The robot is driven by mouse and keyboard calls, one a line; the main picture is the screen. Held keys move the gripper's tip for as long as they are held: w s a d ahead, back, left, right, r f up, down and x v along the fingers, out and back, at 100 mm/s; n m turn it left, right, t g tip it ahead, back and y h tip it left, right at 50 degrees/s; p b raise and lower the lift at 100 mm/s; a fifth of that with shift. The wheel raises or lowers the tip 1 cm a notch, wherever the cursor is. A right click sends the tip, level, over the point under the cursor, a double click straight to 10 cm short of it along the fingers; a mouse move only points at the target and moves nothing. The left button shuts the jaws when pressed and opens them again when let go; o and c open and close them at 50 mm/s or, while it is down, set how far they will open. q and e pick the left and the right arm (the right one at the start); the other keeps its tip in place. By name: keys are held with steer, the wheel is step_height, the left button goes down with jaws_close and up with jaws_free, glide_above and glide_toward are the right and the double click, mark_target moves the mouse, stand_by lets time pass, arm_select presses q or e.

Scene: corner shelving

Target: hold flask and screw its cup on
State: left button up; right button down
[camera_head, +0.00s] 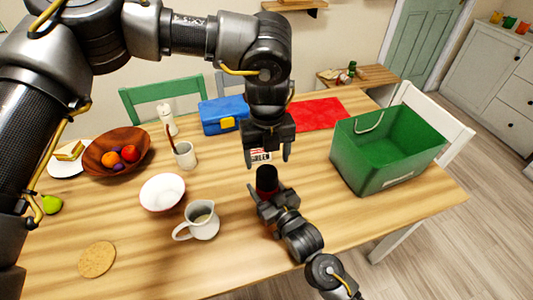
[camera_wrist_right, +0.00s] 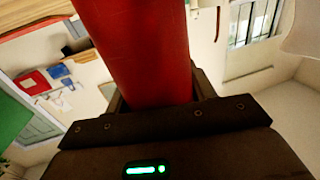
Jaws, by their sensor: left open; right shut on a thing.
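The flask (camera_wrist_right: 145,45) is a red cylinder that fills the upper middle of the right wrist view. In the head view its black cup (camera_head: 267,179) shows at the top, above my right gripper (camera_head: 268,199). That gripper is shut on the flask's red body, which it mostly hides in the head view. I cannot tell how tightly the cup sits on the flask. My left gripper (camera_head: 267,158) points down with its fingers apart, above the black cup. It is open and empty.
A small box with lettering (camera_head: 260,155) stands behind the left fingers. A green crate (camera_head: 370,170) is at right; a white jug (camera_head: 203,226) and white bowl (camera_head: 162,192) are at left. A blue case (camera_head: 222,115) and red mat (camera_head: 315,114) lie farther back.

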mark_target(267, 171)
arm_select(q)
steer(key=n, duration=0.5)
steer(key=shift+r, duration=0.15)
steer(key=shift+f, duration=4)
steer(key=shift+c, duration=0.3)
